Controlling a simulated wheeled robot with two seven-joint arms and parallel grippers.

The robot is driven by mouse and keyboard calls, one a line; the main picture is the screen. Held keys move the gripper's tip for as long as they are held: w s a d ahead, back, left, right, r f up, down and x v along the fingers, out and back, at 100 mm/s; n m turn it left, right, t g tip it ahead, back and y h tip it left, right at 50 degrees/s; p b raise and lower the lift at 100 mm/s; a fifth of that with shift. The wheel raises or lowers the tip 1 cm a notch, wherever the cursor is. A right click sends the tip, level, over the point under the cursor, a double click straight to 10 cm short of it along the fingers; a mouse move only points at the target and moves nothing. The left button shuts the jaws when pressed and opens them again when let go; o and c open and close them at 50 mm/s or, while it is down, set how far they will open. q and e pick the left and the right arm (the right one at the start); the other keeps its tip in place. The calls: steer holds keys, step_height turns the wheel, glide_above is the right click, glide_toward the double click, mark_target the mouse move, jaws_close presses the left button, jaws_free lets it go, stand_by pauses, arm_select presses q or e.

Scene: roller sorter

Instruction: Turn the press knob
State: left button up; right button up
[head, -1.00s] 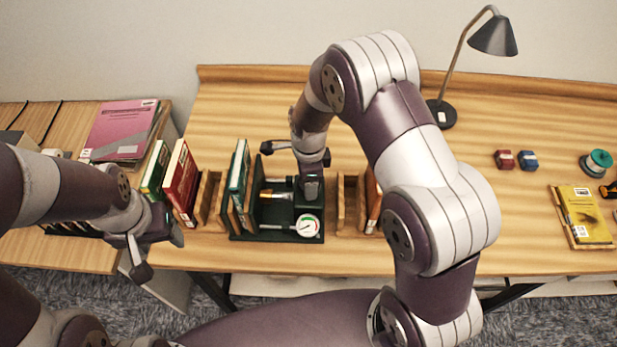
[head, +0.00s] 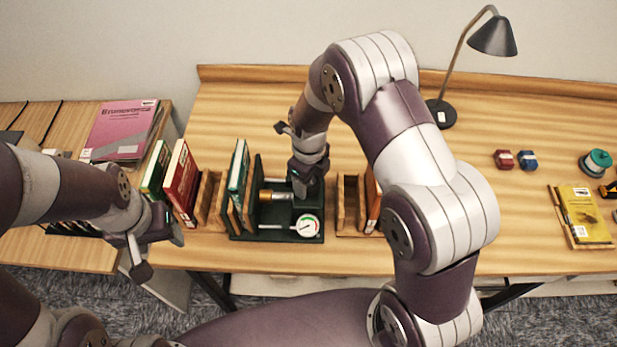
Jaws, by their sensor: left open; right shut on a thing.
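The green press (head: 274,238) stands near the desk's front edge, with a round white dial (head: 307,225) at its front right. A brass cylinder-like part (head: 268,195) shows on the press, left of my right gripper. My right gripper (head: 303,190) points down at the press and is shut on a part of it, likely the knob, which my wrist hides. My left gripper (head: 140,255) is open and empty, off the desk's front left edge.
Red and green books (head: 181,180) stand in a wooden holder left of the press. Another wooden holder (head: 347,205) is on its right. A black lamp (head: 441,113) stands behind.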

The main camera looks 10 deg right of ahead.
steer(key=shift+w+r, duration=0.1)
stand_by(0.3)
steer(key=o, duration=1.1)
steer(key=shift+c, duration=0.2)
steer(key=shift+r, duration=0.3)
step_height(320, 180, up, 12)
steer(key=b, duration=0.2)
steer(key=shift+b, duration=0.3)
